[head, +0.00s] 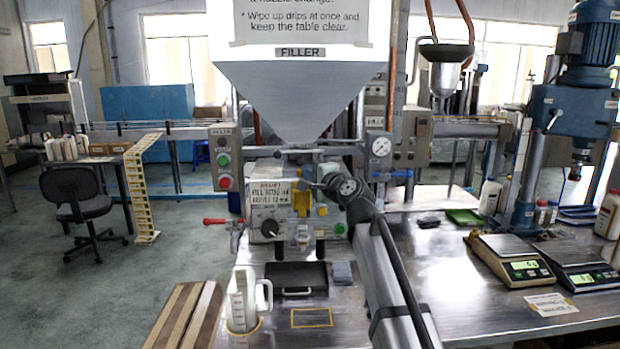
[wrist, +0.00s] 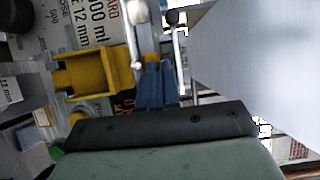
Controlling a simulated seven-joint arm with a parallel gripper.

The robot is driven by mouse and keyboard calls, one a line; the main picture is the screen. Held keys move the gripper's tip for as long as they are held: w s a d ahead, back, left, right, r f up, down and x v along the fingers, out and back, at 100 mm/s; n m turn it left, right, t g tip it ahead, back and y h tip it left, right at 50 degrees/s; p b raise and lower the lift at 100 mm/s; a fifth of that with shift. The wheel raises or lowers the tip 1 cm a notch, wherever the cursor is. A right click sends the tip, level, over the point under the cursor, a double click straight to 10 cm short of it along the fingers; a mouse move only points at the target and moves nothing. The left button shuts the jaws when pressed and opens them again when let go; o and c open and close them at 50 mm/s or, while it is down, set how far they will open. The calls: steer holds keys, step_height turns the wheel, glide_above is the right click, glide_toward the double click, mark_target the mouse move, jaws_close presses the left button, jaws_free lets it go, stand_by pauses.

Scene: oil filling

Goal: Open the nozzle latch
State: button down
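The filler (head: 299,98) stands in the middle of the head view, its hopper above a front panel (head: 268,222). A yellow bracket (head: 302,232) is on the panel's front. It shows large in the wrist view (wrist: 85,72), left of my gripper (wrist: 157,72). I cannot tell for certain which part is the nozzle latch. In the head view my gripper (head: 320,184) is close to the upper right of the panel. Narrow blue-grey parts stand close together ahead of its dark palm. Whether they grip anything, or touch the bracket, is unclear.
A red-handled lever (head: 217,221) sticks out left of the panel. A white jug (head: 241,300) stands front left of a black tray (head: 296,277). Scales (head: 508,262) and a drill press (head: 585,110) are at the right. The bench front is fairly clear.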

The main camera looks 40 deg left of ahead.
steer(key=shift+w, duration=0.1)
steer(key=r+v, duration=0.2)
steer(key=v, duration=1.2)
steer(key=shift+r, duration=0.1)
